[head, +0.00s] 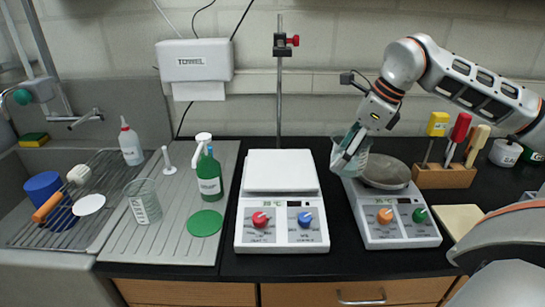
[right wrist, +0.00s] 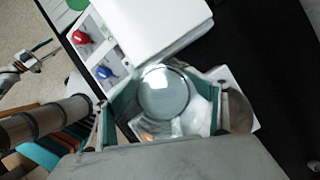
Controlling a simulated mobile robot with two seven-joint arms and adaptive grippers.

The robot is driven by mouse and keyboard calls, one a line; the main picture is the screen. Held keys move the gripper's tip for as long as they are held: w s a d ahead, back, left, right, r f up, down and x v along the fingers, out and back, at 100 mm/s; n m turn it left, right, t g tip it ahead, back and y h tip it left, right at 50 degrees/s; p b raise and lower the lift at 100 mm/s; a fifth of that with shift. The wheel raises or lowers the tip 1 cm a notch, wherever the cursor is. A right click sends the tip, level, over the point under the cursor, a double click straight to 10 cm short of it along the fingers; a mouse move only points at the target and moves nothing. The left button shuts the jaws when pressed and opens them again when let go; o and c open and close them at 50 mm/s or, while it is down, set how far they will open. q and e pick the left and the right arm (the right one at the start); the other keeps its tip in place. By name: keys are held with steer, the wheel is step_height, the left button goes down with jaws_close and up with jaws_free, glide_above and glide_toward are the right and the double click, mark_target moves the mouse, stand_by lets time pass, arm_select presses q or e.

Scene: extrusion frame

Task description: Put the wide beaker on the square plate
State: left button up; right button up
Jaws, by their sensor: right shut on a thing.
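My right gripper (head: 350,152) is shut on the clear wide beaker (head: 346,163), above the left edge of the right-hand device. The beaker looks slightly tilted in the head view. In the right wrist view its round glass outline (right wrist: 164,92) shows between the teal fingers of my right gripper (right wrist: 160,115). The white square plate (head: 281,170) is on top of the left device, to the left of the beaker, and is empty. It also shows in the right wrist view (right wrist: 160,25). My left gripper (right wrist: 38,58) seems to show small at the left of that view; its opening is unclear.
The right device (head: 400,232) has a round grey plate (head: 386,172). A second beaker (head: 143,203), a green bottle (head: 209,178) and a green disc (head: 205,223) are on the drainboard. A metal rod (head: 280,90) stands behind the square plate. A wooden tool block (head: 445,176) is at right.

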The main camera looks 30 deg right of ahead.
steer(key=w+a, duration=0.2)
steer(key=w, duration=0.1)
steer(key=w+a+p, duration=0.1)
steer(key=w+a, duration=0.1)
steer(key=w, duration=0.1)
steer(key=w+a+p, duration=0.1)
steer(key=w+a, duration=0.2)
steer(key=shift+r, duration=0.2)
steer(key=w+a, duration=0.1)
steer(key=w+p, duration=0.1)
steer(key=w+a, duration=0.1)
steer(key=w, duration=0.1)
steer(key=shift+a, duration=0.35)
steer(key=shift+w+a+f, duration=0.1)
steer(key=shift+w+a, duration=0.25)
steer(key=shift+w, duration=0.15)
steer(key=shift+d+f+p, duration=0.1)
steer(key=shift+f+p, duration=0.4)
steer(key=shift+f, duration=1.35)
steer(key=o, duration=1.5)
arm_select(q)
steer(key=shift+s+a+r+g+y, duration=0.15)
steer(key=shift+s+a+r+y, duration=0.05)
steer(key=shift+s+a, duration=0.3)
steer(key=shift+s+a+r+g+y, duration=0.2)
steer(key=shift+s+a, duration=0.15)
steer(key=shift+a, duration=0.2)
steer(key=shift+a, duration=0.1)
